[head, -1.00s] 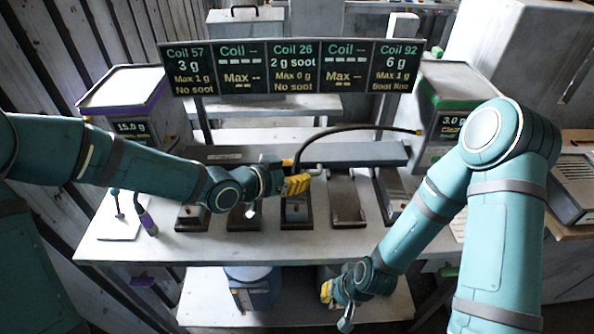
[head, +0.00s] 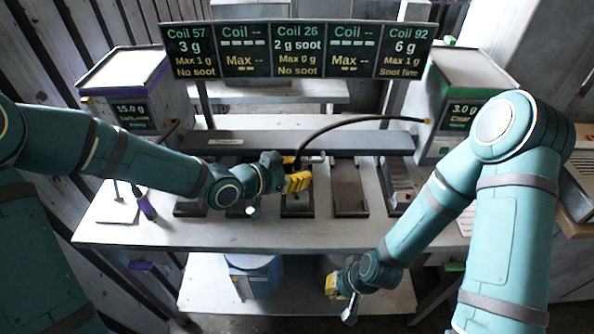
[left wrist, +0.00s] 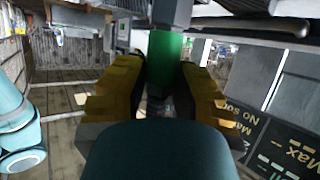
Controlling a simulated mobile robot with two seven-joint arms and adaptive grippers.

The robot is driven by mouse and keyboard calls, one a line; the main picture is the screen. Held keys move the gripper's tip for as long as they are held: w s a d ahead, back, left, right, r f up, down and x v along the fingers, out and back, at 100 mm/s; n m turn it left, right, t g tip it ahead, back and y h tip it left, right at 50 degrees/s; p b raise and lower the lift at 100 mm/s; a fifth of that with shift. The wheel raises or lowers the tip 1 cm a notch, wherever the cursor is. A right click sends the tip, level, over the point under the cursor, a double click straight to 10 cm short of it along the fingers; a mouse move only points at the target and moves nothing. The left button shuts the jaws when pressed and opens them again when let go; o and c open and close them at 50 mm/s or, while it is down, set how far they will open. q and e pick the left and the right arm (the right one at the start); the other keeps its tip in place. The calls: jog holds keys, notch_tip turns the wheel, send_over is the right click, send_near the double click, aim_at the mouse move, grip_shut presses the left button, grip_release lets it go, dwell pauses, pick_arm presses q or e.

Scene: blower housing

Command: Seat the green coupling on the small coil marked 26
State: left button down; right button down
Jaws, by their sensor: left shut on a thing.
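The green coupling (left wrist: 166,62) stands between the yellow fingers of my left gripper (left wrist: 160,85) in the left wrist view, and the gripper is shut on it. In the head view the left gripper (head: 298,182) is over the middle bay under the Coil 26 panel (head: 297,50), and its fingers hide the coupling. Part of the small coil's dark base (head: 297,208) shows below the fingers. I cannot tell whether the coupling touches the coil. My right gripper (head: 340,287) hangs low before the bench front; its opening is unclear.
A black hose (head: 345,124) arcs right from the left gripper. Other bays stand on both sides, including an empty-looking one (head: 349,188). A purple-trimmed box (head: 125,85) stands left and a green-trimmed box (head: 460,95) right. The bench front (head: 270,235) is clear.

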pick_arm(q)
jog(key=shift+f+b, duration=1.05)
jog(key=shift+f, duration=0.25)
jog(key=c, duration=0.8)
grip_release()
jog(key=v, duration=1.2)
